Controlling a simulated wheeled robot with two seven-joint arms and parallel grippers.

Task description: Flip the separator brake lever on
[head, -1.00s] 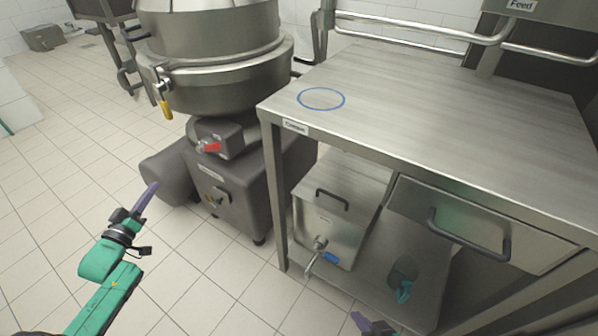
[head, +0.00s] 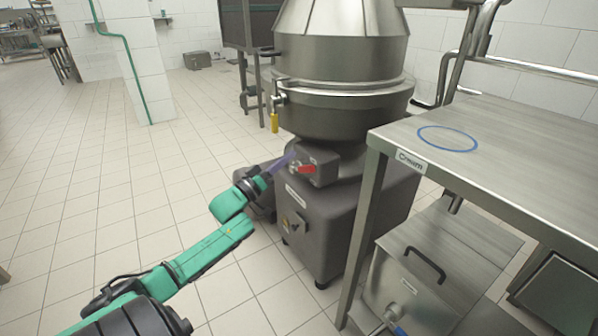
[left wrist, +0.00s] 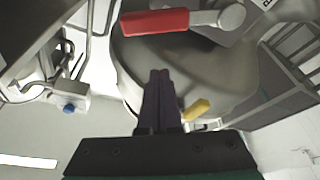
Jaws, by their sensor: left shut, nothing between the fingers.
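The separator (head: 345,95) is a large steel drum on a dark grey base. A red lever (head: 305,169) sits on a small grey box on the separator's neck. In the left wrist view the red lever (left wrist: 155,22) lies across the top, its grey pivot at the right. My left gripper (head: 288,160) is shut and empty, its purple fingers close to the lever on its left side. In the left wrist view the shut fingers (left wrist: 160,85) point toward the lever with a visible gap. Whether they touch it in the head view I cannot tell. My right gripper is not in view.
A yellow-handled valve (head: 274,122) hangs from the drum's left side. A steel table (head: 470,165) with a blue ring mark stands close at the right, with a lidded steel container (head: 420,275) beneath. The tiled floor at the left is clear.

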